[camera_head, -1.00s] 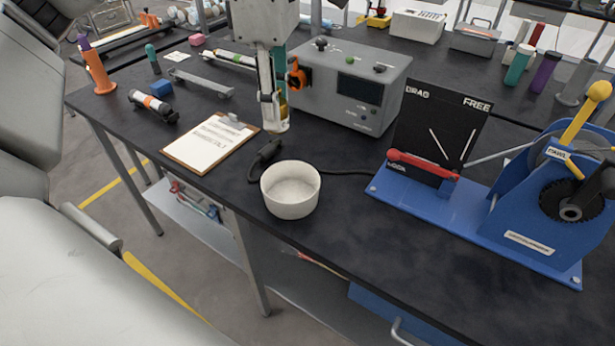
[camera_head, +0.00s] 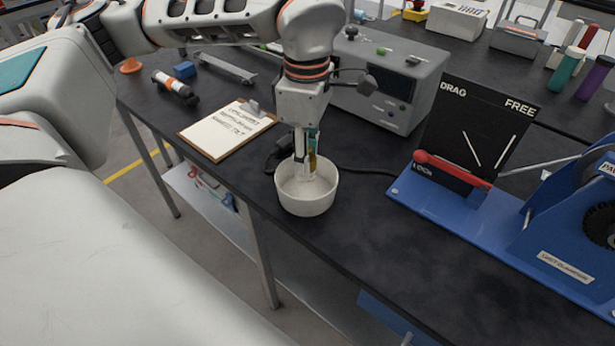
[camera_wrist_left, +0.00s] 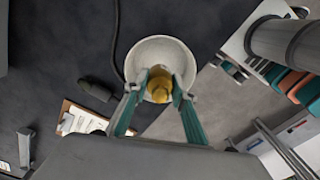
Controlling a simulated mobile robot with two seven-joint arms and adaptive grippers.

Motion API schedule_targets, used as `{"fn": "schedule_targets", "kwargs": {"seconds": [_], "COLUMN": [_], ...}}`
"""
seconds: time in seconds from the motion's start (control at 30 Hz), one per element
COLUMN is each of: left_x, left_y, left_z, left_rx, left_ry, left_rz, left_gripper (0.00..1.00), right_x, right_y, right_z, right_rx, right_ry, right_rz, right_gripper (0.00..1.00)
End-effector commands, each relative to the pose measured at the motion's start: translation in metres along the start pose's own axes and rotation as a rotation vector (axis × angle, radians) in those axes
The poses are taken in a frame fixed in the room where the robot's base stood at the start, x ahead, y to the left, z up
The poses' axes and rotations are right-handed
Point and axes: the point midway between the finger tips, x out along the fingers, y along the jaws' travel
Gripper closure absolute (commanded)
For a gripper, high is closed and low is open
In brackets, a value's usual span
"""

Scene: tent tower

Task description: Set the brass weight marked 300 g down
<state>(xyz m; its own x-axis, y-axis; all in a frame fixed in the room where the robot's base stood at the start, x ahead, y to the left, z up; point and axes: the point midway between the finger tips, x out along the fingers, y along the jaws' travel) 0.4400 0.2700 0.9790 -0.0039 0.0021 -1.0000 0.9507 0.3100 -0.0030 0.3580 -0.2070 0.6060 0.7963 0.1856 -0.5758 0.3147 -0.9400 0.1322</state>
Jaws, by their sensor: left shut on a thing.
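The brass weight (camera_wrist_left: 158,84) is between the fingers of my left gripper (camera_wrist_left: 160,92) in the left wrist view. The gripper is shut on it. In the head view my left gripper (camera_head: 304,172) points down into a white round bowl (camera_head: 307,205) on the dark bench. The bowl also shows behind the weight in the left wrist view (camera_wrist_left: 150,45). The weight is mostly hidden by the fingers in the head view, and its marking is not readable. I cannot tell whether it touches the bowl's floor. My right gripper is not in view.
A clipboard (camera_head: 222,137) lies left of the bowl. A grey instrument box (camera_head: 385,85) stands behind, with a black cable running past the bowl. A blue apparatus (camera_head: 470,215) with a red lever stands at right. The bench's front edge is close to the bowl.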

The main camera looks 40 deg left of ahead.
Motion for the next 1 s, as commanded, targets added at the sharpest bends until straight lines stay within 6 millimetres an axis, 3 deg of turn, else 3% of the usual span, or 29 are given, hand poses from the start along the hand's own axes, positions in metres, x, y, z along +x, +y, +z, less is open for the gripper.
{"fn": "schedule_targets", "kwargs": {"seconds": [0.17,0.47,0.87,0.9,0.93,1.0], "left_x": [0.009,0.047,0.051,0.051,0.051,0.051], "left_y": [0.000,0.000,0.000,0.000,0.000,0.000], "left_z": [0.000,0.000,0.000,0.000,0.000,0.000], "left_rx": [0.000,0.001,0.001,0.001,0.001,0.001], "left_ry": [0.000,0.000,0.000,0.000,0.000,0.000], "left_rz": [0.001,0.000,0.001,0.001,0.001,0.001], "left_gripper": [1.00,1.00,1.00,0.64,0.58,0.58], "right_x": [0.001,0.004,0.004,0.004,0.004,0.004], "right_y": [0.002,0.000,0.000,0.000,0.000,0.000], "right_z": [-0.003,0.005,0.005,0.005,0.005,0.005], "right_rx": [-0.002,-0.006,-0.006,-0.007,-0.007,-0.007], "right_ry": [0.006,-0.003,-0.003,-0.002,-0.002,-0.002], "right_rz": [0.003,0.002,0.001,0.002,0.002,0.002], "right_gripper": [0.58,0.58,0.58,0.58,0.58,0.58]}}
